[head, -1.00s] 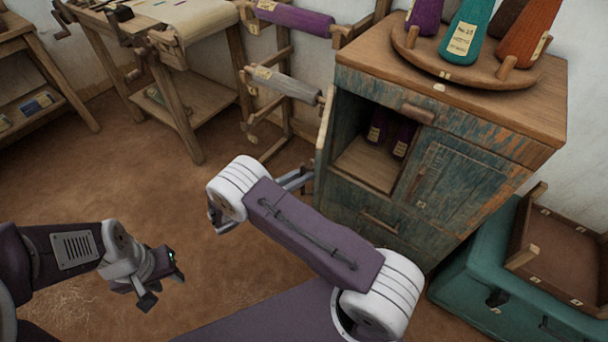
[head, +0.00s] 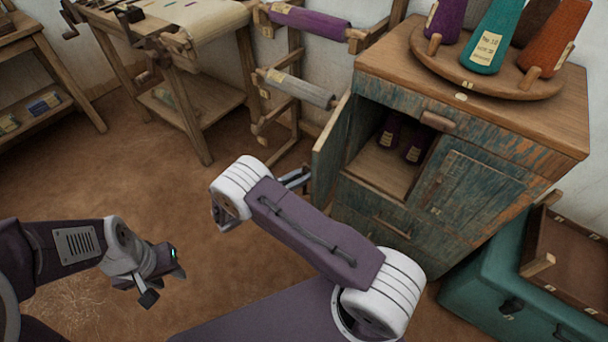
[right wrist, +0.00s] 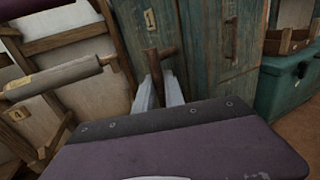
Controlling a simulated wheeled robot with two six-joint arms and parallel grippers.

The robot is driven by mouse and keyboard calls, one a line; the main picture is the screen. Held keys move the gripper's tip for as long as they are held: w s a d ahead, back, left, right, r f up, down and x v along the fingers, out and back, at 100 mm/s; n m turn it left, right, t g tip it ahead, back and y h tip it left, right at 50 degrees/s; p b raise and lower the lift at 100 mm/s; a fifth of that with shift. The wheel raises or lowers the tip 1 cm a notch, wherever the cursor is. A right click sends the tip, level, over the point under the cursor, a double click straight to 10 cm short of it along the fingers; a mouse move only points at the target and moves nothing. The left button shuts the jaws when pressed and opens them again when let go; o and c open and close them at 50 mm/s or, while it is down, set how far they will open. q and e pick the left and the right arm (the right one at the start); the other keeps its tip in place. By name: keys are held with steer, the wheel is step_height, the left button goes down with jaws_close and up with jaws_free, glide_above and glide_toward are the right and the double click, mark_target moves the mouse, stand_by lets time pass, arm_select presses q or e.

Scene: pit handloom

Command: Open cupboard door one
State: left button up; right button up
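The weathered green cupboard (head: 455,155) stands at the right in the head view. Its door one (head: 334,146) stands swung out at the left of the open compartment, with the inner face showing. The right wrist view shows the outer face of door one (right wrist: 118,30), its "1" label and its wooden handle (right wrist: 153,62). My right gripper (right wrist: 158,92) has a finger on each side of the handle and looks closed on it; in the head view it is partly hidden behind my arm. My left gripper (head: 165,284) is open and empty, low at the left over the floor.
Purple cones (head: 402,143) stand in the open compartment. A round tray (head: 487,72) with several yarn cones is on the cupboard top. A teal chest (head: 480,278) is at the right. A roller rack (head: 300,90) stands behind door one.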

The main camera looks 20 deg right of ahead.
steer(key=o, duration=0.3)
steer(key=shift+o, duration=0.2)
steer(key=s+a, duration=0.1)
steer(key=a, duration=0.8)
steer(key=shift+s+p, duration=0.35)
steer(key=shift+p, duration=0.1)
